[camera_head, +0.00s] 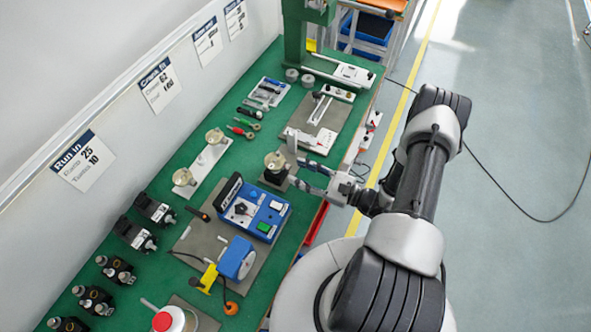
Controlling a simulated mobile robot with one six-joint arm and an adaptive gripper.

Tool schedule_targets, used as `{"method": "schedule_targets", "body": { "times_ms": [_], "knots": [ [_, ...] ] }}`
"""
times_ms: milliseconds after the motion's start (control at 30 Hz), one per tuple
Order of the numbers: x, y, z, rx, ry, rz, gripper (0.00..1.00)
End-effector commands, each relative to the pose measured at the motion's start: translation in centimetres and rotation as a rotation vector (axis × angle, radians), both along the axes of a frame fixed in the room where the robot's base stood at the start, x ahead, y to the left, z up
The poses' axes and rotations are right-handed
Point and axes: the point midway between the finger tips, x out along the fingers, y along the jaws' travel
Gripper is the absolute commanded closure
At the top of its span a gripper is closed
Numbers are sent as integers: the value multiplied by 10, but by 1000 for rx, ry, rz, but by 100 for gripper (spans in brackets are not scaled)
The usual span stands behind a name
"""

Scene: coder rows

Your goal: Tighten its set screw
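A dark round unit with a beige disc on top (277,162) stands on a small dark plate near the middle of the green bench. The set screw is too small to make out. My gripper (299,172) reaches in from the right, low beside this unit. Its two fingers look spread, with their tips close to the unit's right side; I cannot tell if they touch it. I see nothing clearly held between them. Small hand tools with red and green handles (240,131) lie farther back on the bench.
A blue control box (254,208) and a blue-and-yellow device (236,259) stand nearer. A white plate with beige discs (203,163) lies left. A white fixture (312,137) and a green press (296,38) stand beyond. Several black units line the wall side.

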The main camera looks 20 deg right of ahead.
Motion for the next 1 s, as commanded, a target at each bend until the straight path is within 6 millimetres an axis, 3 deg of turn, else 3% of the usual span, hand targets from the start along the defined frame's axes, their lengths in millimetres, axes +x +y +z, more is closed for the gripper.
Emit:
{"method": "schedule_targets", "body": {
  "times_ms": [200, 533, 1000],
  "knots": [
    [15, 14, 0, -1, -1, 0, 62],
    [17, 15, 0, -1, -1, -1, 62],
    [17, 15, 0, 0, 0, -1, 93]
  ]
}}
